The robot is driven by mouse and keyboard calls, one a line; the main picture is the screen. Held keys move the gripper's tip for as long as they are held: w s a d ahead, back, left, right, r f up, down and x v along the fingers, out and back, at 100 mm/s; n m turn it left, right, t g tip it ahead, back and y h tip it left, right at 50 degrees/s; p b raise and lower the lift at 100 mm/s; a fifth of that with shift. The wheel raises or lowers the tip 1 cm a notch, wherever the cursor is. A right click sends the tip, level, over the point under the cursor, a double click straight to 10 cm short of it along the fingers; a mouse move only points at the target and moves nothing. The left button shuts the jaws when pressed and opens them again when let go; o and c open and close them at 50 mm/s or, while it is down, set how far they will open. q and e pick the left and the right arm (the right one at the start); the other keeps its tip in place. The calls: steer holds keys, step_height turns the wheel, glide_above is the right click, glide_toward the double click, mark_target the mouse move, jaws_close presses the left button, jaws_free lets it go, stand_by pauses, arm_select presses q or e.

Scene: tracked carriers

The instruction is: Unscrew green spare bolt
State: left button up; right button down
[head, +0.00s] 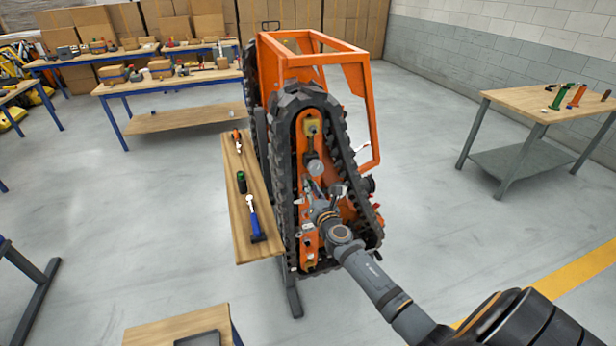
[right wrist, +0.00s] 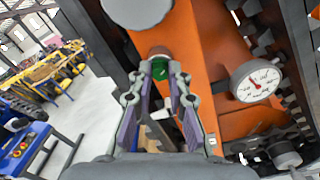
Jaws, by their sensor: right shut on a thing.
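The green bolt (right wrist: 160,69) shows in the right wrist view as a small green piece against the orange plate of the tracked carrier (head: 309,232). My right gripper (right wrist: 160,84) has its fingers on both sides of the green bolt and is shut on it. In the head view my right gripper (head: 316,193) reaches to the middle of the orange plate inside the track loop, and it hides the bolt there. I cannot tell how far the bolt is screwed in. My left gripper is not in view.
A white-faced gauge (right wrist: 257,82) sits right of my right gripper. A wooden shelf (head: 241,213) beside the track holds a green-topped black cylinder (head: 242,183) and a blue-handled tool (head: 255,224). A table (head: 519,99) with several coloured tools stands at right. The floor between is clear.

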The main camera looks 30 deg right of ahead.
steer(key=n+p, duration=0.2)
steer(key=n, duration=0.8)
steer(key=shift+p, duration=0.4)
steer(key=c, duration=1.4)
jaws_free()
steer(key=shift+c, duration=0.2)
